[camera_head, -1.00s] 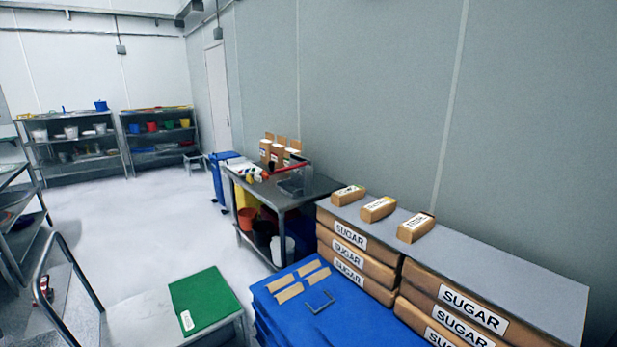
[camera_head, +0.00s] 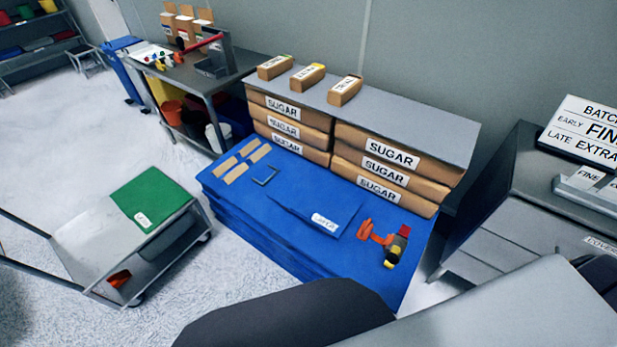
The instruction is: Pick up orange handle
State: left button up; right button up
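An orange handle (camera_head: 375,233) lies on the blue stack (camera_head: 290,225), near its right side. Its outline is small, so its exact shape is hard to tell. A red, yellow and black tool (camera_head: 397,246) lies right beside it; I cannot tell whether the two touch or are joined. Neither my left nor my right gripper is in view. Dark and light grey parts, likely my own arm, fill the bottom right and cover the near edge of the blue stack.
Sugar sacks (camera_head: 387,167) stand behind the blue stack. A flat blue piece (camera_head: 315,210) with a white label lies left of the handle. A trolley (camera_head: 95,240) with a green board (camera_head: 150,198) stands left. A grey cabinet (camera_head: 495,215) with signs stands right. Floor between trolley and stack is clear.

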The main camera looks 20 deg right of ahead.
aim_at(364, 230)
jog(key=z, duration=1.25)
